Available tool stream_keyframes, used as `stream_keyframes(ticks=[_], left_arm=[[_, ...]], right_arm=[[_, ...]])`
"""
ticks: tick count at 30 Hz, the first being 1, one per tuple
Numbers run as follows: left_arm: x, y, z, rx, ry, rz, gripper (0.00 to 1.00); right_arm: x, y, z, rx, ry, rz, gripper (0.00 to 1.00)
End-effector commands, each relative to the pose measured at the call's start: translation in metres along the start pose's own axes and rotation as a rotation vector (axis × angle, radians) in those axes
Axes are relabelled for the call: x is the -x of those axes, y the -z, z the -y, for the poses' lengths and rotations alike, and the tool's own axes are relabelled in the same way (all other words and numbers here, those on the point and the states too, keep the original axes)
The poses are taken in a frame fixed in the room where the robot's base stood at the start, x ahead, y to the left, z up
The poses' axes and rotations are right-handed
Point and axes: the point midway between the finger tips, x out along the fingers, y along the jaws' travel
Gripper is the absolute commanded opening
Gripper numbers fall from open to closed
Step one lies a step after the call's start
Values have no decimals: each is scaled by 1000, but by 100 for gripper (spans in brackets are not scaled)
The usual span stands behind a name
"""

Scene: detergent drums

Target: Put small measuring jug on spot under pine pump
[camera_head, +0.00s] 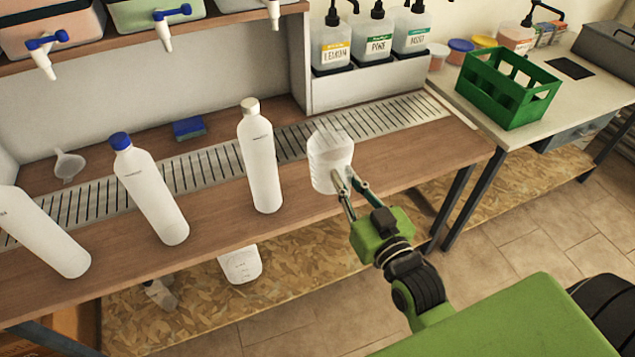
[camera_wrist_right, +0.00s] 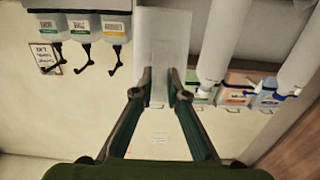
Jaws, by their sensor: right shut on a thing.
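The small measuring jug (camera_head: 330,160) is a whitish, translucent cup, held above the wooden counter just in front of the slotted drip grate. My right gripper (camera_head: 353,178) is shut on its near lower side. In the right wrist view the jug (camera_wrist_right: 163,50) fills the upper middle, between the fingertips (camera_wrist_right: 162,88). The pine pump (camera_head: 378,45), with a green label, is the middle of three pump bottles in a white holder, behind and right of the jug. The grate (camera_head: 385,112) runs below the holder, and its part under the pine pump looks bare. My left gripper is out of view.
A white bottle with a grey cap (camera_head: 261,160) stands close left of the jug. A blue-capped bottle (camera_head: 150,190), another white bottle, a funnel (camera_head: 68,165) and a blue sponge (camera_head: 188,128) are farther left. A green crate (camera_head: 500,95) sits on the right table.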

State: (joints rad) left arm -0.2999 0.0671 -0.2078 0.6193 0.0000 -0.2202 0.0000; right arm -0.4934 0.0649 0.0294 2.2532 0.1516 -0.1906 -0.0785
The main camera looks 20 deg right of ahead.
Motion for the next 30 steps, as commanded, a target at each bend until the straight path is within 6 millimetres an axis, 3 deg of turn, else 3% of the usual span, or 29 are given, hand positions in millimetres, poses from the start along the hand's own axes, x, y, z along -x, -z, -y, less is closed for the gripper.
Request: stream_keyframes(ticks=[6, 12, 22, 25, 30], left_arm=[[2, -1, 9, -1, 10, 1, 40], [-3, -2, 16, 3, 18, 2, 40], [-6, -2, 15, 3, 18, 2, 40], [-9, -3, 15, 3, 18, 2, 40], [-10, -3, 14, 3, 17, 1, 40]], right_arm=[[-57, -23, -6, -1, 0, -3, 0], [-84, -60, -10, 1, 1, -1, 0], [-104, -85, -12, 0, 0, -1, 0], [-103, -104, -11, 0, 1, 2, 0], [-102, -114, -12, 0, 1, -1, 0]])
